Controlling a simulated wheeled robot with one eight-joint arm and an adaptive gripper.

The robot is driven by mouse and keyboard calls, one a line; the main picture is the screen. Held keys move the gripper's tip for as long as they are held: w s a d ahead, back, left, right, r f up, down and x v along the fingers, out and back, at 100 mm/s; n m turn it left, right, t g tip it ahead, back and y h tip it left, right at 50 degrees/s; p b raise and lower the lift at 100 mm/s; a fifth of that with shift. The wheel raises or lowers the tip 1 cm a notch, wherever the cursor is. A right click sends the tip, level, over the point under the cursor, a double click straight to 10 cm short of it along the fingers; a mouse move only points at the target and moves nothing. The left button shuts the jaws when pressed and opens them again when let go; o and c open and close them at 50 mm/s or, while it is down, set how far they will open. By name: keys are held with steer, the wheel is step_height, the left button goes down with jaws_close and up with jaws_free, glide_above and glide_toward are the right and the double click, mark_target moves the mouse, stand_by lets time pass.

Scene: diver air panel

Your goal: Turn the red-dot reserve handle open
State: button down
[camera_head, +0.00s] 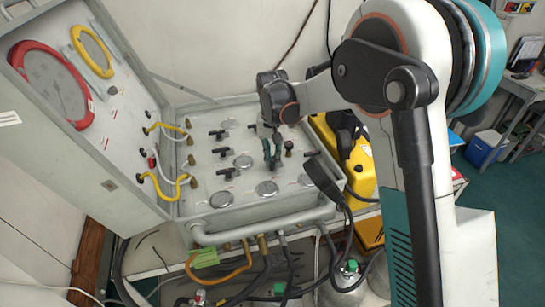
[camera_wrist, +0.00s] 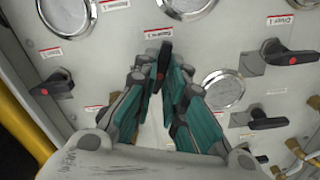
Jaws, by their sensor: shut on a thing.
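My gripper (camera_wrist: 162,80) is shut on a black lever handle (camera_wrist: 164,54), whose end sticks out between the fingertips. A red dot shows on it between the fingers. In the wrist view the handle points up the picture, toward a small white label that I cannot read with certainty. The fingers hide its lower part and pivot. In the head view my gripper (camera_head: 271,153) reaches down to the panel (camera_head: 205,199), right of its middle, and the held handle is hard to make out. Other black handles with red dots sit at right (camera_wrist: 289,57) and left (camera_wrist: 52,85) in the wrist view.
Round gauges (camera_wrist: 223,90) lie close to the fingers. Another black handle (camera_wrist: 268,123) is at lower right. The case lid (camera_head: 75,100) stands open at left, with yellow hoses (camera_head: 165,188) beside it. A tube rail (camera_head: 265,228) runs along the panel's front.

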mark_target(273, 160)
steer(key=shift+n, duration=1.6)
steer(key=c, duration=1.7)
jaws_free()
steer(key=shift+o, duration=0.2)
steer(key=shift+r, duration=0.1)
step_height(273, 160, up, 12)
